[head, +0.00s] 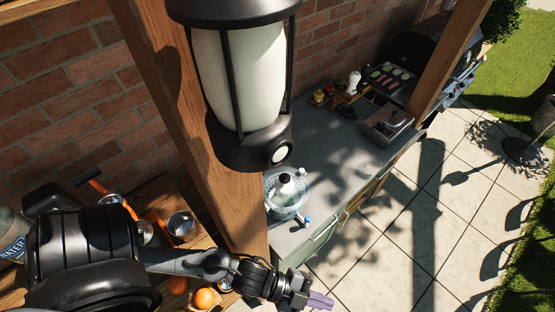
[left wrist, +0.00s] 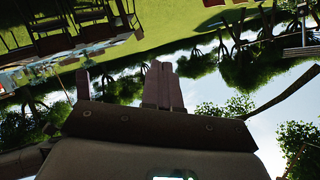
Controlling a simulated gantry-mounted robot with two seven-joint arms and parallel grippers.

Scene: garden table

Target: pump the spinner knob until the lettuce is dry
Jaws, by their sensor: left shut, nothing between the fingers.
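A clear, rounded container (head: 287,202) that looks like the salad spinner stands on the grey counter, just right of the wooden post. I cannot make out any lettuce inside. My left gripper (head: 319,300) is at the bottom of the head view, below the spinner in the picture and well apart from it. Its fingers are shut and empty, and they show together in the left wrist view (left wrist: 163,86). My right gripper is not in view.
A large lantern (head: 240,80) hangs at the wooden post (head: 180,110). A small blue-and-white item (head: 307,221) lies by the counter edge. A metal bowl (head: 182,225) and oranges (head: 205,298) are at the lower left. The grey counter (head: 325,145) has bare room behind the spinner.

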